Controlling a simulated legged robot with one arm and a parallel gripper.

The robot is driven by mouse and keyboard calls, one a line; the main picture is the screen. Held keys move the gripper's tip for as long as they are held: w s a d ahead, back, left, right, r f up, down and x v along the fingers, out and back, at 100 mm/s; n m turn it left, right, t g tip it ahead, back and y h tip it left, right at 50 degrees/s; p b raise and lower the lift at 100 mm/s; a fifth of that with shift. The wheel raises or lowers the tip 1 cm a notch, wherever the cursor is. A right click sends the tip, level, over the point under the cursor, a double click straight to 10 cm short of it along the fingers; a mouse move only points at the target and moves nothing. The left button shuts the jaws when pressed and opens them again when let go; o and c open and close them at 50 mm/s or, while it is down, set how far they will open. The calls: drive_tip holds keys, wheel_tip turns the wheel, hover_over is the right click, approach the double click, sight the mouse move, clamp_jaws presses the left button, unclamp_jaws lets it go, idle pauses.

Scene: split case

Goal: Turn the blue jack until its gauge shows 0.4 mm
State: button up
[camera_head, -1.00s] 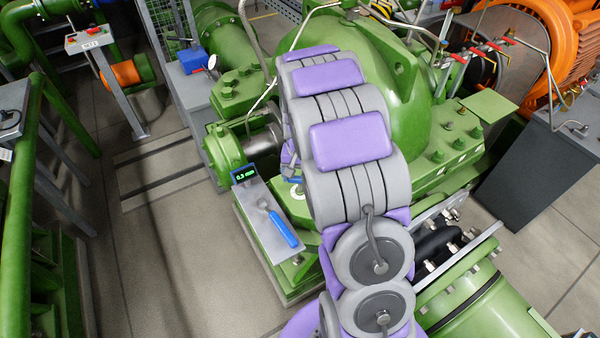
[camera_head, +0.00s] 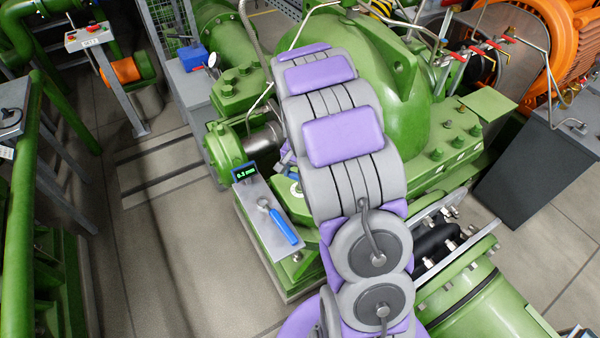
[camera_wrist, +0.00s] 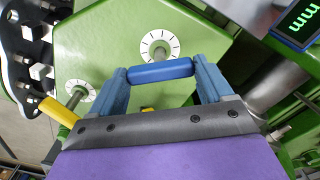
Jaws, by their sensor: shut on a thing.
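The blue jack (camera_wrist: 153,73) shows in the wrist view as a blue bar in front of a round white dial (camera_wrist: 158,46) on a green plate. My gripper (camera_wrist: 162,78) is shut on it, one blue-grey finger at each end. In the head view my arm hides the jack and most of the gripper. The gauge (camera_head: 244,172) is a small dark display with green digits, which seem to read 0.3 mm. In the wrist view only the "mm" of the display (camera_wrist: 300,20) shows.
A yellow bar (camera_wrist: 60,111) with its own white dial (camera_wrist: 80,91) is at the left in the wrist view. A blue-handled wrench (camera_head: 281,226) lies on the grey plate below the gauge. Green pump casing (camera_head: 345,50) surrounds my arm.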

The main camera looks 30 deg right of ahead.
drive_tip(key=o, duration=1)
drive_tip(key=shift+w, duration=0.2)
drive_tip(key=shift+c, duration=0.2)
drive_tip(key=shift+s, duration=0.1)
wheel_tip(320, 180, up, 17)
drive_tip(key=shift+r+p, duration=0.15)
drive_tip(key=shift+p, duration=0.2)
drive_tip(key=s+a+f+n+b, duration=0.2)
drive_tip(key=s+a+n, duration=0.1)
drive_tip(key=s, duration=0.7)
drive_tip(key=s+a+f+n+g+b, duration=0.1)
drive_tip(key=s+a+f+n+b, duration=0.1)
drive_tip(key=s+a, duration=0.4)
drive_tip(key=s+a+f+n+b, duration=0.2)
drive_tip(key=s+a+n, duration=0.3)
drive_tip(key=s, duration=1.1)
drive_tip(key=shift+s+g+b, duration=0.15)
drive_tip(key=shift+g+b, duration=0.25)
drive_tip(key=shift+b, duration=0.45)
